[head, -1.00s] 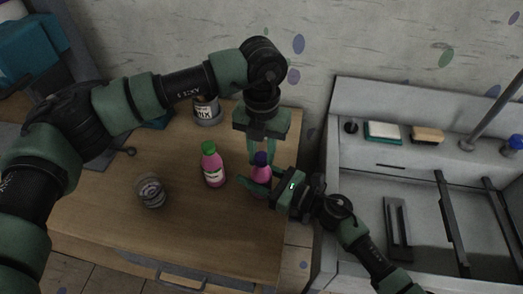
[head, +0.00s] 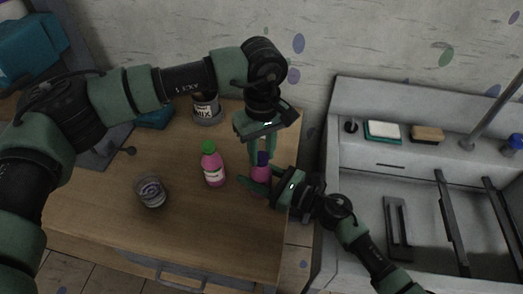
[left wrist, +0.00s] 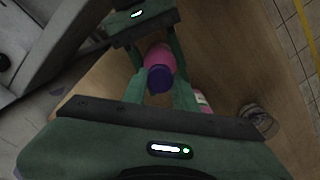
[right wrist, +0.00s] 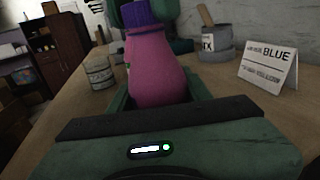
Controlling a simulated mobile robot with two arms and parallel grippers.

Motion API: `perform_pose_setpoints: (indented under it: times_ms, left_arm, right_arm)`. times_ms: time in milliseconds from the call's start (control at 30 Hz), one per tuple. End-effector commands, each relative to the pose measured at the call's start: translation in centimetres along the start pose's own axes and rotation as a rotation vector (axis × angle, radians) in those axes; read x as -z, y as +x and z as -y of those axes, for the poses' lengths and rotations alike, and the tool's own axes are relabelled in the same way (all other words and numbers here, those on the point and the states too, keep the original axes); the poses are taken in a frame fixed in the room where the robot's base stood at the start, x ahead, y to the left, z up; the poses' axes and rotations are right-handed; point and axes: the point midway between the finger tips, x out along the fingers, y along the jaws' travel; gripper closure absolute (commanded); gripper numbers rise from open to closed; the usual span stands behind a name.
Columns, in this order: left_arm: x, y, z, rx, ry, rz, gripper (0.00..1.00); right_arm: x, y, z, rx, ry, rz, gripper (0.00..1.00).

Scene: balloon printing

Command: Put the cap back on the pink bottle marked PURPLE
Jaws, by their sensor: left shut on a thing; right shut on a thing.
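The pink bottle (head: 260,173) stands upright near the right edge of the wooden table; no label text is readable on it. Its purple cap (head: 262,158) sits on the bottle's mouth, and shows there in the right wrist view (right wrist: 149,12). My left gripper (head: 262,152) points down from above, shut on the cap; the left wrist view shows the cap (left wrist: 160,79) between its fingers. My right gripper (head: 259,180) comes in low from the right, shut around the body of the bottle, which fills the middle of the right wrist view (right wrist: 155,70). Whether the cap is screwed tight cannot be told.
A second pink bottle with a green cap (head: 213,172) stands just left. A glass jar (head: 151,191) is further left; a grey MIX pot (head: 206,109) is behind. A sign reading BLUE (right wrist: 268,66) shows in the right wrist view. A grey sink unit (head: 340,180) adjoins at right.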

Motion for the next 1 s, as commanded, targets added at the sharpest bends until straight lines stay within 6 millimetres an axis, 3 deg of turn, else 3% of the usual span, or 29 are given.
perform_pose_setpoints:
  times_ms: [167,333,367,433,767,1000]
  left_arm:
    - [0.1,0.0,0.0,-0.001,0.334,-0.002,1.0]
    - [0.1,0.0,0.0,-0.001,0.36,-0.002,1.0]
    - [0.1,0.0,0.0,-0.001,0.36,-0.002,0.66]
    - [0.0,0.0,0.0,-0.001,0.359,-0.002,0.5]
    - [0.0,-0.1,0.0,-0.001,0.358,-0.002,0.5]
    - [0.0,-2.6,-0.1,-0.003,0.358,-0.003,0.5]
  right_arm:
    - [0.1,0.0,-0.1,-0.002,-0.001,-0.001,1.0]
    - [0.1,0.0,-0.1,-0.002,-0.001,-0.001,1.0]
    - [0.1,0.0,-0.1,-0.002,-0.001,-0.001,1.0]
    - [0.1,0.0,-0.1,-0.002,-0.001,-0.001,1.0]
    - [0.1,0.0,-0.1,-0.001,0.001,-0.001,1.0]
    - [0.1,0.0,-0.1,-0.001,0.001,-0.001,1.0]
